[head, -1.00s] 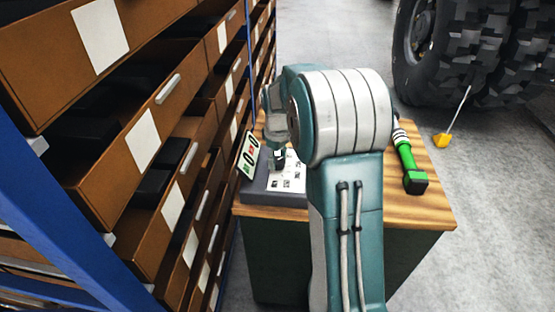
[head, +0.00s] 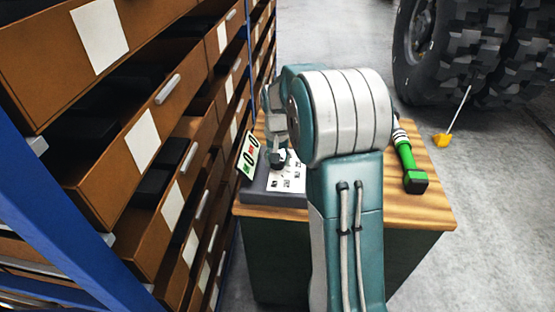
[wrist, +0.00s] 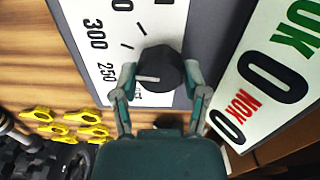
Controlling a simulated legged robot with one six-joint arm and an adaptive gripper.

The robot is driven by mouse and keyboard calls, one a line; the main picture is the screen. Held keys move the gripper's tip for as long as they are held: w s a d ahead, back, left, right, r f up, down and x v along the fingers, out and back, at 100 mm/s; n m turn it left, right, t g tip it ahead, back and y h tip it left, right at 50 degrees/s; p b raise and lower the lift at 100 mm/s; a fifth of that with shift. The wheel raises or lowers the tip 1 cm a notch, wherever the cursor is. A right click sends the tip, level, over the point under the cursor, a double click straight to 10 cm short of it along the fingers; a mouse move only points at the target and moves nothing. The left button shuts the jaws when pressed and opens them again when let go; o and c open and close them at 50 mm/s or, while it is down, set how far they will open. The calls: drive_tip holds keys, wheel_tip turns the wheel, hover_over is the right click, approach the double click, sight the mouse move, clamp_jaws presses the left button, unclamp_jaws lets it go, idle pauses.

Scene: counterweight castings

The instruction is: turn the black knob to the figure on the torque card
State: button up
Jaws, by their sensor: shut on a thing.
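The black knob (wrist: 168,68) sits on a white dial face (wrist: 106,14) in the wrist view. Its white pointer line aims left, toward the printed 250; 300 is printed above that. My gripper (wrist: 159,76) has one finger on each side of the knob and is shut on it. In the head view the knob (head: 278,160) shows small below my wrist, on a grey tester box (head: 270,197). I cannot make out a torque card with a figure in these views.
A sign (wrist: 268,80) with OK 0 and NOK 0 stands beside the dial. A green-handled tool (head: 410,165) lies on the wooden top (head: 428,200) at right. Open drawers (head: 150,140) crowd the left. Several yellow pieces (wrist: 68,125) show in the wrist view.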

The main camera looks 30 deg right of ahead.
drive_tip(key=shift+s+f+m, duration=0.1)
drive_tip(key=shift+f+m, duration=0.1)
drive_tip(key=shift+m, duration=0.9)
drive_tip(key=o, duration=1.1)
drive_tip(key=shift+o, duration=0.2)
drive_tip(key=shift+r, duration=0.1)
drive_tip(key=shift+r, duration=0.15)
wheel_tip(320, 180, up, 12)
drive_tip(key=shift+w+f, duration=0.2)
drive_tip(key=shift+a, duration=0.1)
